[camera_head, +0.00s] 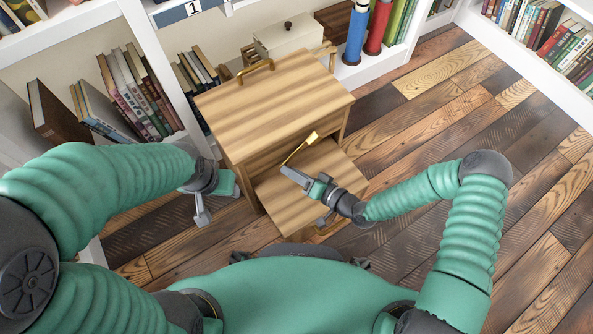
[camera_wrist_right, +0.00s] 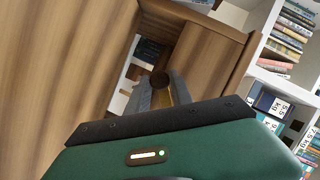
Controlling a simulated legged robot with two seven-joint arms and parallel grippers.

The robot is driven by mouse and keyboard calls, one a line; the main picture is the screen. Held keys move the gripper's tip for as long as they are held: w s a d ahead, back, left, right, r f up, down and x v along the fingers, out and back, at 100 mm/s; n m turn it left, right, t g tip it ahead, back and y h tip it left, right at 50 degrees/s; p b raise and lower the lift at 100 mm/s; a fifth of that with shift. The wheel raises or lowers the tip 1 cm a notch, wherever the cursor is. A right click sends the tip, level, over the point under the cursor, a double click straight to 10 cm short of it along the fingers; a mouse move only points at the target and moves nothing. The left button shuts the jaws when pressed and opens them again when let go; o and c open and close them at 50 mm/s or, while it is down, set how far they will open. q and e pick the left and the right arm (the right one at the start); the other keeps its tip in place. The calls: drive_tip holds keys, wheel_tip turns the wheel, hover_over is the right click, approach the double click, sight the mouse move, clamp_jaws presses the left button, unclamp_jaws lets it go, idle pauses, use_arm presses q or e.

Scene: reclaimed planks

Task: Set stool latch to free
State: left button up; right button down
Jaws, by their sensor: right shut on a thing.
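The wooden step stool (camera_head: 272,95) stands in front of me, with a striped top and a lower step (camera_head: 290,210). A thin brass latch lever (camera_head: 301,147) with a wider flat end slants up above the lower step. My right gripper (camera_head: 288,171) is shut on the lever near its lower end. In the right wrist view a brass piece (camera_wrist_right: 182,93) lies between the fingers, with a dark round end showing. The lever's pivot is hidden. My left gripper (camera_head: 212,202) hangs left of the stool, apart from it; its finger gap is unclear.
A brass handle (camera_head: 255,70) is on the stool's top left edge. White shelves with books (camera_head: 135,90) stand at left and behind, a cream box (camera_head: 288,38) behind the stool, and blue and red cylinders (camera_head: 357,32) at the back. Plank floor (camera_head: 470,120) is clear at right.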

drive_tip(key=shift+s+a+r+m+t+y+b, duration=0.1)
drive_tip(key=shift+r+m+t+y+b, duration=0.1)
drive_tip(key=shift+r+m+y, duration=0.6)
drive_tip(key=shift+s+a+r+m+t+y+b, duration=0.15)
drive_tip(key=shift+r+m, duration=0.2)
drive_tip(key=shift+m, duration=0.85)
drive_tip(key=shift+a+r+m+t+y+b, duration=0.1)
drive_tip(key=shift+r+m+y+b, duration=0.2)
drive_tip(key=shift+r+m, duration=0.5)
drive_tip(key=shift+f+m, duration=0.15)
drive_tip(key=shift+m, duration=0.15)
drive_tip(key=c, duration=1.2)
unclamp_jaws()
drive_tip(key=shift+o, duration=0.3)
drive_tip(key=shift+s+a, duration=0.1)
drive_tip(key=p+v, duration=0.6)
drive_tip(key=v, duration=1.1)
drive_tip(key=shift+p, duration=0.3)
